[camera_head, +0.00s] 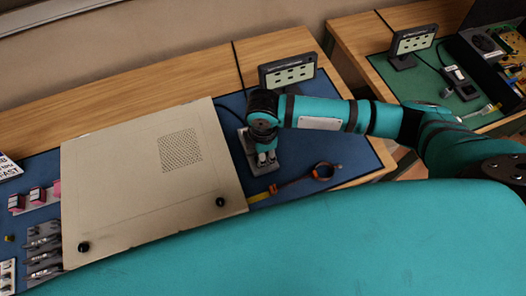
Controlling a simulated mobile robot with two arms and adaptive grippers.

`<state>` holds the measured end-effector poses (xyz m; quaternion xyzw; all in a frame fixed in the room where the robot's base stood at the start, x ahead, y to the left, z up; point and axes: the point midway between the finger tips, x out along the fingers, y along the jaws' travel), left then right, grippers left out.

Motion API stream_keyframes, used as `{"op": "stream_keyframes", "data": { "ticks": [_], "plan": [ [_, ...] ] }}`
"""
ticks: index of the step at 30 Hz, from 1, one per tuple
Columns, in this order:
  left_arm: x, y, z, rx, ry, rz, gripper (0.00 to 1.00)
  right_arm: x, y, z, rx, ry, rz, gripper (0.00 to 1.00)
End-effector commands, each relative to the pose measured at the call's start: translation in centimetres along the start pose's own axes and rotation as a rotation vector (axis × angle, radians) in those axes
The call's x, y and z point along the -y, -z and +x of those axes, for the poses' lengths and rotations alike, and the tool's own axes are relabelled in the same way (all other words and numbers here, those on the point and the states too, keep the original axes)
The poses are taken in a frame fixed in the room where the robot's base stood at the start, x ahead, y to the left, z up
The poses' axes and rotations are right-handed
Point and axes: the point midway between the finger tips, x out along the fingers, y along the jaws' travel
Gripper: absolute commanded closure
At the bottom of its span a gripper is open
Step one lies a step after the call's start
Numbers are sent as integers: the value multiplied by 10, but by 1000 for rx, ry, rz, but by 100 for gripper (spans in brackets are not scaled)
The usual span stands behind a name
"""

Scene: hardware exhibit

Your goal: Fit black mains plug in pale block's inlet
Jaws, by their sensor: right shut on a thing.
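My right gripper (266,158) points down over the blue mat, its arm coming in from the right. It is shut on the black mains plug, which is mostly hidden by the fingers. A black cord (229,116) curves in toward the gripper from the left. A pale grey block (254,165) lies on the mat directly under and around the fingertips. Its inlet is covered by the gripper, so I cannot tell whether the plug is in it or above it. My left gripper is not in view.
A large beige case (120,165) lies left of the gripper, close to it. A small display sign (288,73) stands behind. An orange-and-black strap (300,178) lies in front on the blue mat (352,158). A second table with electronics stands at the right.

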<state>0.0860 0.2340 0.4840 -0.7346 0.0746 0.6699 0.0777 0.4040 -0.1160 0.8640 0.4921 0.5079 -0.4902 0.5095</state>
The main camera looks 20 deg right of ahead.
Motion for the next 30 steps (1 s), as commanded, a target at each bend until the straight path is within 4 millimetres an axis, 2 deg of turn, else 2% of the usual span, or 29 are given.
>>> {"op": "stream_keyframes", "data": {
  "ticks": [25,26,30],
  "plan": [
    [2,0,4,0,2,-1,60,1,0,9,1,2,0,97],
    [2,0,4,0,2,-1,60,1,0,9,1,2,0,75],
    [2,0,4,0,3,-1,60,1,0,10,1,3,0,56]
  ]
}}
